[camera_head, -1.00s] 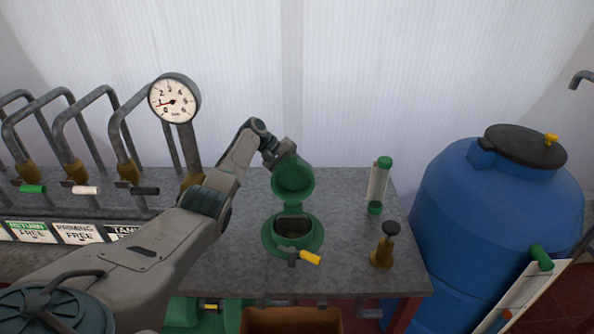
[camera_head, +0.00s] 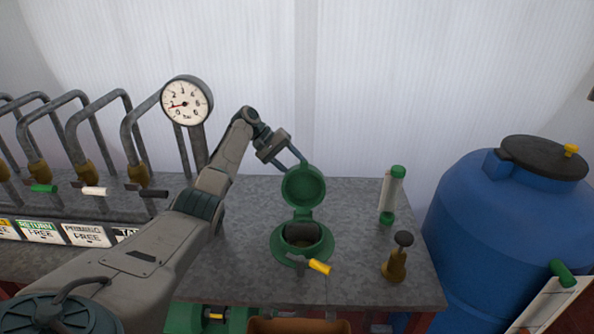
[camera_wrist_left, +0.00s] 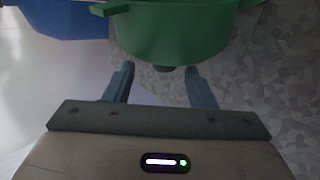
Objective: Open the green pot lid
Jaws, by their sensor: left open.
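The green pot (camera_head: 303,246) is set in the grey bench top, and its round opening shows. Its green lid (camera_head: 303,187) stands raised on the hinge at the back of the pot, with its inner face toward me. My left gripper (camera_head: 293,158) is open behind and above the lid's upper left edge. In the left wrist view a large green rounded body, likely the lid (camera_wrist_left: 180,32), lies just beyond the two spread fingers (camera_wrist_left: 160,85). Nothing is between the fingers. I cannot tell whether a finger touches the lid. My right gripper is not in view.
A yellow-handled valve (camera_head: 319,267) sits in front of the pot. A brass fitting (camera_head: 396,262) and a green-capped clear tube (camera_head: 391,195) stand to the right. A pressure gauge (camera_head: 187,101) and bent pipes stand left. A blue tank (camera_head: 500,225) is beyond the bench's right end.

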